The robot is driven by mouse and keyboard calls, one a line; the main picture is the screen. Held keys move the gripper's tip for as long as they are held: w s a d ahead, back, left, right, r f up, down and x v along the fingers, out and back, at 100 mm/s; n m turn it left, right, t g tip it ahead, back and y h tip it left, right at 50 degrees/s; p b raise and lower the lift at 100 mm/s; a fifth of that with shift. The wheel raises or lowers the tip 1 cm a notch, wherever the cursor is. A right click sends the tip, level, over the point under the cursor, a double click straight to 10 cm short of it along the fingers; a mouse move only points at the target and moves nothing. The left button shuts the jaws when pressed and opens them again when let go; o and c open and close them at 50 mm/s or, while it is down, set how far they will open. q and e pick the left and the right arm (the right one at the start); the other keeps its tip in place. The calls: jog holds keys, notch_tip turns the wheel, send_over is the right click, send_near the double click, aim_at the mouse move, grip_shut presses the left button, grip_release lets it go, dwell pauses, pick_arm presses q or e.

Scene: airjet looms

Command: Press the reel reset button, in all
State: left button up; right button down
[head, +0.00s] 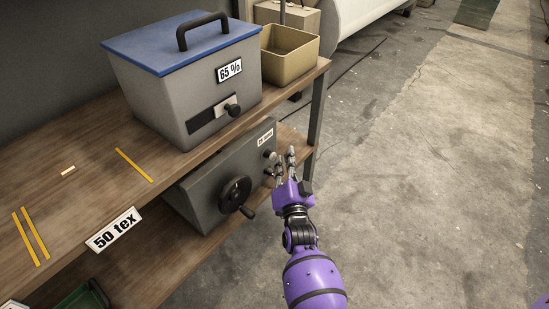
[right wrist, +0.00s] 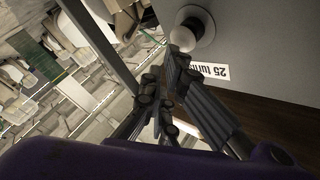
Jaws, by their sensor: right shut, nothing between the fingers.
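The reel (head: 205,185) is a grey box with a black crank handwheel (head: 236,194), on the lower shelf under the bench top. A small round pale button (head: 268,154) sits on its front, below a white label. In the right wrist view the button (right wrist: 182,38) has a rounded pale cap on a dark collar, near the label "25 turns" (right wrist: 211,71). My right gripper (head: 285,157) is shut and empty, just right of the button in the head view. In the wrist view its fingertips (right wrist: 168,72) are close below the button; contact cannot be told. My left gripper is not in view.
Above the reel, the wooden bench (head: 90,185) holds a grey box with a blue lid (head: 165,45) marked "65 %", a tan bin (head: 290,58) and yellow strips. A bench leg (head: 317,110) stands behind the gripper. Open concrete floor (head: 430,170) lies to the right.

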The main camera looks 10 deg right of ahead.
jog(key=shift+w+a, duration=0.1)
dwell(0.4)
jog(key=shift+w+a, duration=0.25)
jog(key=shift+w, duration=0.1)
dwell(0.3)
jog(key=shift+s+d, duration=0.1)
jog(key=shift+s, duration=0.05)
jog(key=shift+s+d, duration=0.5)
jog(key=shift+s, duration=0.15)
jog(key=shift+p, duration=0.3)
jog(key=s+d+p, duration=0.1)
jog(key=s, duration=0.1)
jog(key=s+d+p, duration=0.1)
jog(key=s+d, duration=0.1)
dwell(0.3)
